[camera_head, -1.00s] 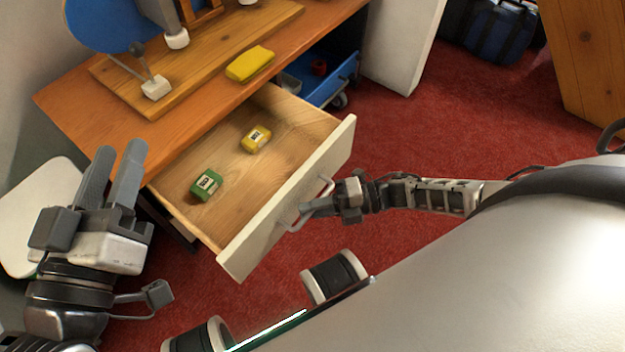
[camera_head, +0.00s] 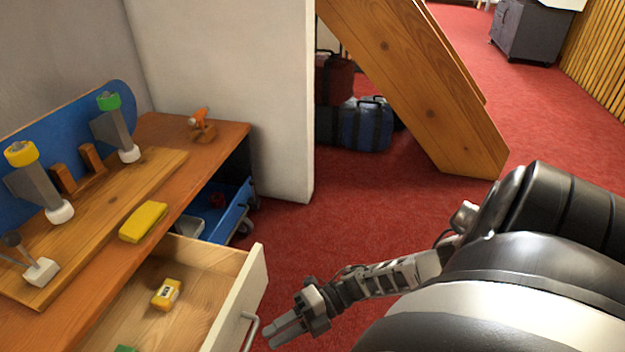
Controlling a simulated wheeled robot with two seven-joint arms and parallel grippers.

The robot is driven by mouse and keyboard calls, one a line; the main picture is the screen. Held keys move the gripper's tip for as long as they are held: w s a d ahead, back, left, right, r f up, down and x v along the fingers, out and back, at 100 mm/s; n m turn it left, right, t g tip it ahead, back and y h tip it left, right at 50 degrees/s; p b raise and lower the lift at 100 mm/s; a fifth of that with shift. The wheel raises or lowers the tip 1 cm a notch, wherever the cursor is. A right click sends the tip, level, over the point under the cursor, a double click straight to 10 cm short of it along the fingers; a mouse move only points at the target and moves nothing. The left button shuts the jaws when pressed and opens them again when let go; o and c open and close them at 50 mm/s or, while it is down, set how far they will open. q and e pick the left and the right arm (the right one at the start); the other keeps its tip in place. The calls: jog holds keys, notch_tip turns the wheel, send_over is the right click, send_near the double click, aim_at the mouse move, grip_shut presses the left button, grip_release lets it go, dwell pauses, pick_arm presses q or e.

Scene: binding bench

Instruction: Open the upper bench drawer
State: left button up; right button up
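The upper bench drawer (camera_head: 257,290) is pulled out from under the bench top (camera_head: 226,134); its white front faces my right arm. Its metal handle (camera_head: 248,332) shows at the bottom of the view. A yellow box (camera_head: 166,294) lies inside, and part of a green box (camera_head: 126,349) shows at the bottom edge. My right gripper (camera_head: 268,339) is just right of the handle, apart from it or barely touching; I cannot tell which. Its fingers lie close together and seem empty, but whether they are fully shut is unclear. My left gripper is out of view.
A blue drawer or cart (camera_head: 232,212) stands under the bench beyond the open drawer. A white partition (camera_head: 300,120) and a slanted wooden beam (camera_head: 420,85) stand behind. Bags (camera_head: 365,125) lie on the floor. Red carpet between is clear.

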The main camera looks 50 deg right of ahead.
jog(key=v, duration=0.8)
jog(key=shift+d, duration=0.1)
